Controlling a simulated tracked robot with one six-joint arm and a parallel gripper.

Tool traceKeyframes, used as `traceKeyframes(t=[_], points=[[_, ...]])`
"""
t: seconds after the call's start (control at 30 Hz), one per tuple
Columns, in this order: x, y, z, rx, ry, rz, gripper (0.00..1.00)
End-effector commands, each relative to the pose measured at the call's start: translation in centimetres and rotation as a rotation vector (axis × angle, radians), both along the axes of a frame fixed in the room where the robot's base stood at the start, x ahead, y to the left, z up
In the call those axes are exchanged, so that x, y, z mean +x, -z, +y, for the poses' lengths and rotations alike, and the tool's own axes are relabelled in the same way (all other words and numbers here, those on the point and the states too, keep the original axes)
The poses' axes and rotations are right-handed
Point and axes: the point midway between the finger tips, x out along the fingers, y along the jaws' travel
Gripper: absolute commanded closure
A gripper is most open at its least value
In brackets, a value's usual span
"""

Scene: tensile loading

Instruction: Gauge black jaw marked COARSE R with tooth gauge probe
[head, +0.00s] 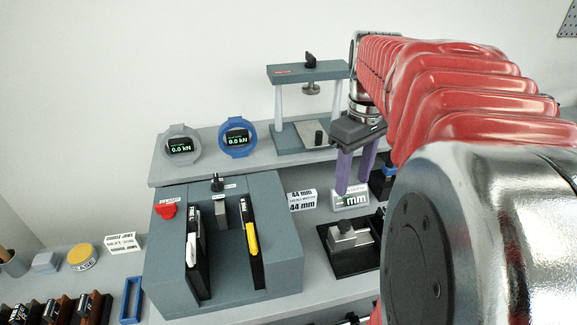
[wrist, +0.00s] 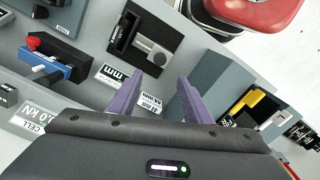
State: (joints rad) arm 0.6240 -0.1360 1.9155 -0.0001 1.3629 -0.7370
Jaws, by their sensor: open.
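My gripper (head: 354,186) is open, its purple fingers pointing down above the right part of the bench. In the wrist view my gripper (wrist: 160,76) has nothing between its fingertips. Several black jaws (head: 53,309) with pale labels stand in a brown rack at the lower left of the head view; their labels are too small to read, so I cannot tell which is COARSE R. A blue-topped device on a dark base (head: 388,170) is right of my fingers; it may be the blue piece with a red knob (wrist: 50,66) in the wrist view. I cannot identify the tooth gauge probe for certain.
A grey block fixture (head: 275,205) holds dark plates with white and yellow parts. A black plate with a metal block (head: 345,240) lies nearby. Two round kN displays (head: 237,137) and a grey frame (head: 308,72) stand behind. A yellow-topped disc (head: 81,255) is at left.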

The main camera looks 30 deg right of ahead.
Motion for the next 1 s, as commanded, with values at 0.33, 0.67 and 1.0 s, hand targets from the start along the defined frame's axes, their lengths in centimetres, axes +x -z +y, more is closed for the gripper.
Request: traceKeyframes(t=[0.33,0.67,1.0], points=[[-0.1,2.2,-0.1,0.001,0.004,0.001,0.55],[-0.1,7.3,-0.1,0.002,0.005,0.002,0.55],[-0.1,12.3,-0.1,0.001,0.006,0.001,0.55]])
